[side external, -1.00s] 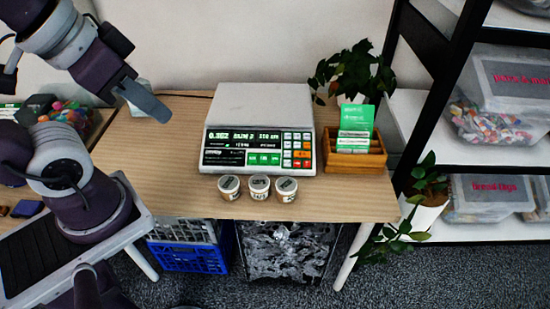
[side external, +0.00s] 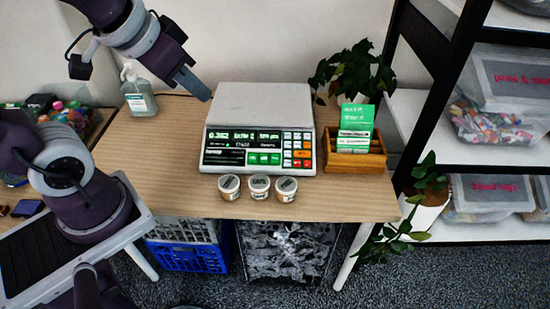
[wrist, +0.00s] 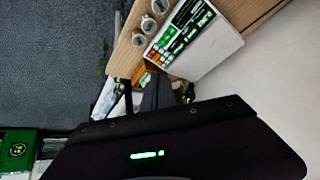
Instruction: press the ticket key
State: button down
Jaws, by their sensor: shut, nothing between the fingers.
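A white weighing scale (side external: 262,103) stands on the wooden table. Its front panel (side external: 257,149) has a green-lit display and a keypad with white, orange, red and green keys. The key labels are too small to read, so I cannot tell which is the ticket key. My gripper (side external: 207,97) is shut and empty, in the air near the upper left of the scale, apart from the keys. In the wrist view the scale (wrist: 217,48) shows at the top, and my gripper (wrist: 152,78) partly covers the area by the keypad's lower end.
Three lidded jars (side external: 258,187) stand in front of the scale. A wooden card box (side external: 355,160) with green and white cards and a leafy plant (side external: 352,75) are at right. A pump bottle (side external: 138,92) stands at left. Bare tabletop (side external: 150,150) lies left of the scale.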

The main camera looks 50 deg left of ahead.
jog(key=w+a+f, duration=0.2)
jog(key=w+f, duration=0.2)
jog(key=w, duration=0.4)
jog(key=t+h, duration=0.3)
jog(key=t, duration=0.1)
send_over(275, 159)
jog(key=s+d, duration=0.3)
jog(key=s, duration=0.2)
notch_tip(275, 159, down, 19)
jog(key=shift+w+f+h, duration=0.2)
jog(key=shift+f+h, duration=0.1)
jog(key=shift+f, duration=0.1)
jog(key=shift+w+a+f, duration=0.4)
jog(key=shift+f, duration=0.95)
jog(key=shift+w+a+f, duration=0.4)
jog(key=shift+w+f, duration=0.05)
jog(key=shift+f, duration=0.85)
jog(key=shift+w+a+f, duration=0.4)
jog(key=shift+f, duration=0.95)
jog(key=shift+f, duration=0.1)
jog(key=shift+w+a+f, duration=0.1)
jog(key=shift+f, duration=0.2)
